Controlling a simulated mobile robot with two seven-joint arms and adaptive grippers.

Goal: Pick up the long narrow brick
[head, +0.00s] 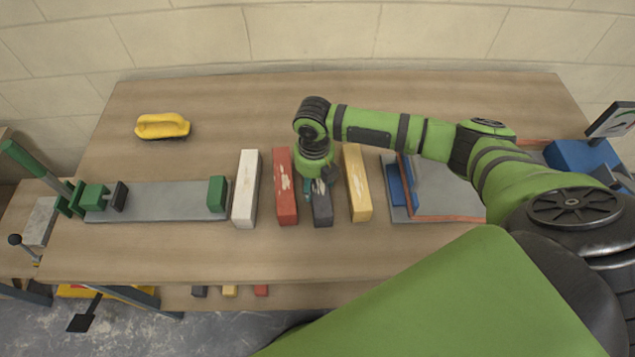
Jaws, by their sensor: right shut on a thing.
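Several long bricks lie side by side on the wooden table: a white brick (245,190), a red brick (286,190), a dark grey brick (323,213) and a yellow brick (357,185). The dark grey one looks slightly narrower than the others. My right gripper (321,190) points down over the dark grey brick and is shut on it. The gripper and wrist hide the brick's far part. I cannot tell whether the brick touches the table. My left gripper is not in view.
A grey-bedded tool with green jaws (160,202) lies left of the bricks. A yellow-handled float (162,126) sits at the back left. A grey tray with blue and orange edges (445,203) is at right, under my right arm.

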